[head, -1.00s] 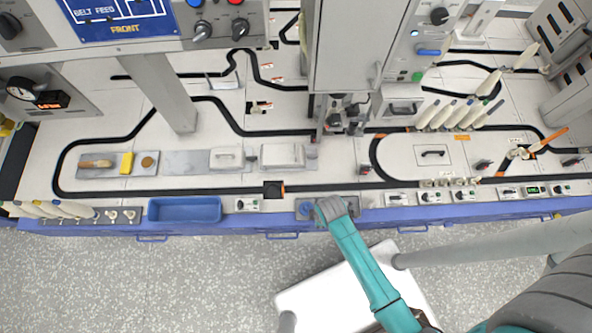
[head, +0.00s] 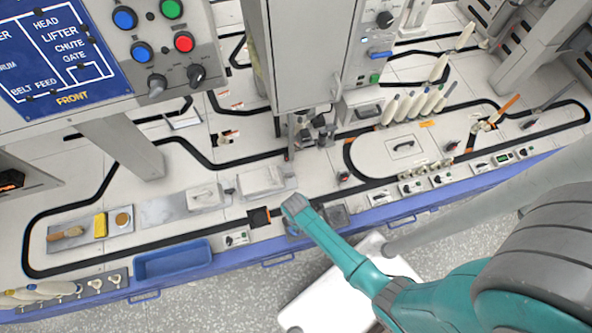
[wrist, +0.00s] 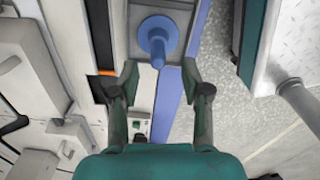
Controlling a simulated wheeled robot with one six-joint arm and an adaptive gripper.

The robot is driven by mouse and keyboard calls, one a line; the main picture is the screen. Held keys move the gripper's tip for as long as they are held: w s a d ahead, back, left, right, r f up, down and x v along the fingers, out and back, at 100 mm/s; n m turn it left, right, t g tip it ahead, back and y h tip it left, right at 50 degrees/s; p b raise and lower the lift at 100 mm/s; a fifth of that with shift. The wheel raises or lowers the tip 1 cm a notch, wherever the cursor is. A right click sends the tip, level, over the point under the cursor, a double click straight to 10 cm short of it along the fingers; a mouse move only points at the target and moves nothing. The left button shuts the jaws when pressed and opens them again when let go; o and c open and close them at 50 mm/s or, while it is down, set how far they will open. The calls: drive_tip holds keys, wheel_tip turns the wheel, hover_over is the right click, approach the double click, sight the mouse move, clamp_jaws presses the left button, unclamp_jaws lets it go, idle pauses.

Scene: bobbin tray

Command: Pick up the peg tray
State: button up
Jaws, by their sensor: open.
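A grey plate with an upright blue peg (wrist: 158,38) on a round blue base shows in the wrist view; I take it as the peg tray (wrist: 183,15). The peg stands just beyond and between my fingertips, apart from both. My gripper (wrist: 160,78) is open and empty. In the head view the tray's dark grey right part (head: 337,216) lies at the front edge of the bench, and my wrist hides most of the rest. My gripper's fingers are hidden there by my arm.
A black square (head: 259,217) lies left of my wrist on the bench. A blue bin (head: 172,262) is farther left. Small switch boxes (head: 415,187) line the front edge to the right. A grey machine housing (head: 312,55) stands behind.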

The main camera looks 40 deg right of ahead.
drive_tip(key=shift+w+d+f, duration=0.1)
drive_tip(key=shift+f, duration=0.95)
drive_tip(key=shift+d+f, duration=0.1)
drive_tip(key=shift+f, duration=0.95)
drive_tip(key=shift+c, duration=0.2)
clamp_jaws()
